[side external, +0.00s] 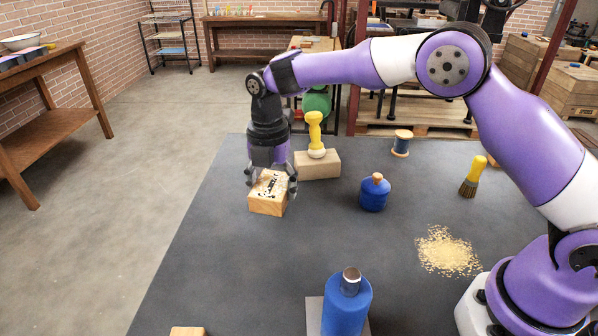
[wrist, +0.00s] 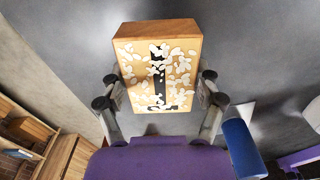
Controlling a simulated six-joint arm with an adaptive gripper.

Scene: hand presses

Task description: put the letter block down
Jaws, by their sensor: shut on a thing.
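The letter block (side external: 266,205) is a light wooden block with a black letter on its top face, at the left part of the dark mat (side external: 330,235). My gripper (side external: 270,181) points down and is shut on it, one finger on each side. In the wrist view the block (wrist: 160,65) sits between the fingers (wrist: 158,92), with many white flakes over its top face and a dark upright stroke partly covered by them. I cannot tell whether its underside touches the mat.
A yellow-handled stamp (side external: 315,130) stands on a tan block (side external: 322,166) just behind. A blue jar (side external: 373,196), a spool (side external: 401,144), a yellow brush (side external: 473,176), a sawdust pile (side external: 447,252) and a blue bottle (side external: 345,305) are to the right. The mat's front left is mostly clear.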

